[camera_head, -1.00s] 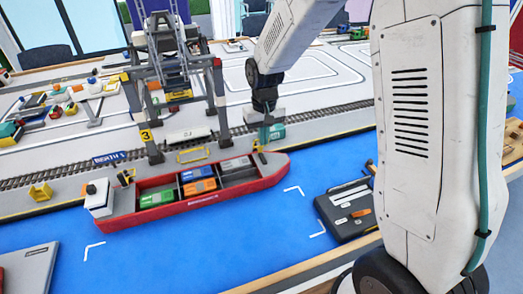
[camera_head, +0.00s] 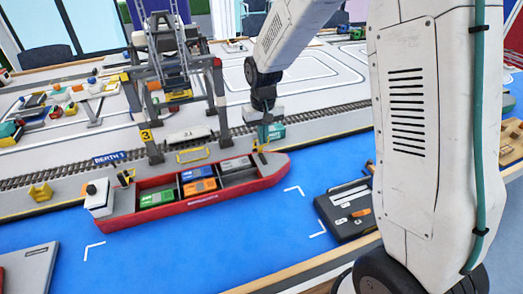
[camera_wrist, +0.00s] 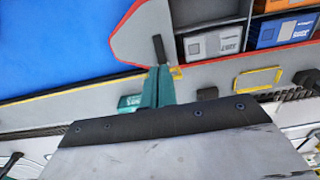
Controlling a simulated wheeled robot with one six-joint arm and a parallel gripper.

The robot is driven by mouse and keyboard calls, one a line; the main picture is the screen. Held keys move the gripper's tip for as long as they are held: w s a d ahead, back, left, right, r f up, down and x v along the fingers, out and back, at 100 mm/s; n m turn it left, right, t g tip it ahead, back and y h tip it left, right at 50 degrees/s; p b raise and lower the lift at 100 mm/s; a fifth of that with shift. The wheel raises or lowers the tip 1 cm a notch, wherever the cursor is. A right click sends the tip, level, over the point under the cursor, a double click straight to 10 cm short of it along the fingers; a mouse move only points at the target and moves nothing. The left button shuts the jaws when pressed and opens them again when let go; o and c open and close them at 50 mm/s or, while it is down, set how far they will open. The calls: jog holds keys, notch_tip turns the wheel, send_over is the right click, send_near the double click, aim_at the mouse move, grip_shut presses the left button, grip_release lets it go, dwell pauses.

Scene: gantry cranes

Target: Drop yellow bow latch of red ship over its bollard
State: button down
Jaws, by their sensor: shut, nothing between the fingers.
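The red ship (camera_head: 195,204) lies along the quay, its bow to the right in the head view. Its bow (camera_wrist: 128,38) is at the top of the wrist view. My gripper (camera_wrist: 158,84) is shut and empty, its teal fingers at the quay edge beside the bow. In the head view, my gripper (camera_head: 264,138) is above the bow end. The yellow bow latch (camera_wrist: 177,72) shows only as a small patch right of the fingertips. A dark bar (camera_wrist: 158,48) stretches from the fingertips over the bow deck. The bollard cannot be made out; my fingers may hide it.
A yellow frame (camera_wrist: 258,79) lies on the quay to the right of my fingers. A gantry crane (camera_head: 180,85) stands over the rails behind the ship. Several containers (camera_head: 199,186) sit in the hold. A black box (camera_head: 346,208) lies right of the bow.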

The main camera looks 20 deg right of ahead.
jog(key=shift+w+f, duration=1)
jog(key=shift+w, duration=2.4)
notch_tip(320, 180, up, 10)
jog(key=w, duration=0.3)
jog(key=shift+s, duration=0.1)
jog(key=s+d+r, duration=0.1)
jog(key=s+r, duration=0.2)
jog(key=s, duration=1.1)
jog(key=s+d+r+t, duration=0.1)
jog(key=s+r, duration=0.3)
jog(key=s, duration=1)
jog(key=s+d+r, duration=0.1)
jog(key=s+r, duration=0.2)
jog(key=s, duration=1)
jog(key=shift+s+d+r, duration=0.15)
jog(key=shift+s+r, duration=0.15)
jog(key=shift+s, duration=0.1)
